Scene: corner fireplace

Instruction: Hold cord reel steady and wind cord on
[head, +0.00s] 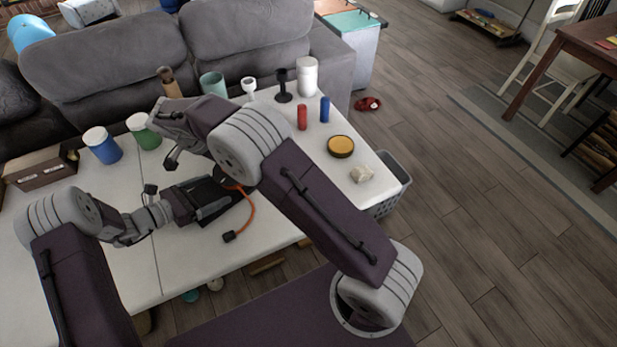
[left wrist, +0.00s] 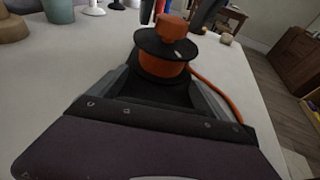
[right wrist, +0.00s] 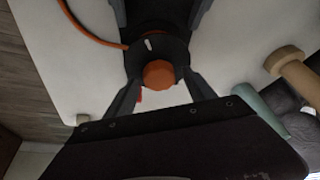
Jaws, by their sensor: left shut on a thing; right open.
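The cord reel (left wrist: 163,50) has black discs, an orange spool and an orange knob. It stands upright in the left wrist view, and my right wrist view shows its knob (right wrist: 159,74) from above. My left gripper (left wrist: 162,82) is shut on the reel's black lower part. My right gripper (right wrist: 160,88) is open above the reel, a finger on each side of the knob. The orange cord (head: 251,207) curves from the reel over the white table to a black plug (head: 229,237). In the head view my right arm hides most of the reel.
On the white table (head: 187,260) stand a blue jar (head: 103,147), a green jar (head: 143,132), a red cylinder (head: 302,117), a blue cylinder (head: 324,109), a yellow-topped round tin (head: 340,147) and a pale block (head: 361,174). A grey sofa (head: 105,60) is behind. The table's front is mostly clear.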

